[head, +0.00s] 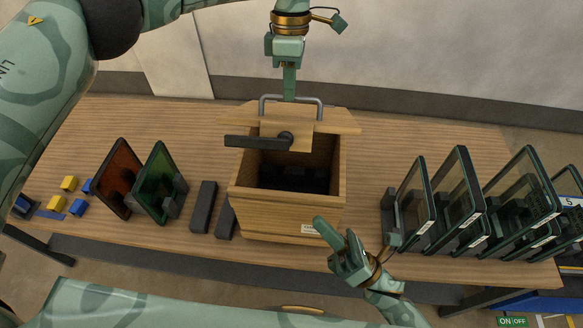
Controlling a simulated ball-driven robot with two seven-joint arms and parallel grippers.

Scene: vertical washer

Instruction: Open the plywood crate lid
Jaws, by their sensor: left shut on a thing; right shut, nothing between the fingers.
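The plywood crate (275,218) stands on the table in the middle of the head view, with a small white label low on its front. Its top is open toward me and its dark interior shows. The plywood lid (337,126) is at the back of the opening, with a metal bar handle (320,106) on it and a black lever (250,142) in front. My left gripper (289,95) comes from above and is shut on the lid's handle. My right gripper (320,224) is shut and empty, near the crate's front right side.
Framed glass panels (457,190) stand in a row at the right. An orange panel (122,178) and a green panel (160,182) stand at the left, beside black blocks (202,207). Small yellow blocks (69,183) lie farther left. The table (385,140) is clear behind the crate.

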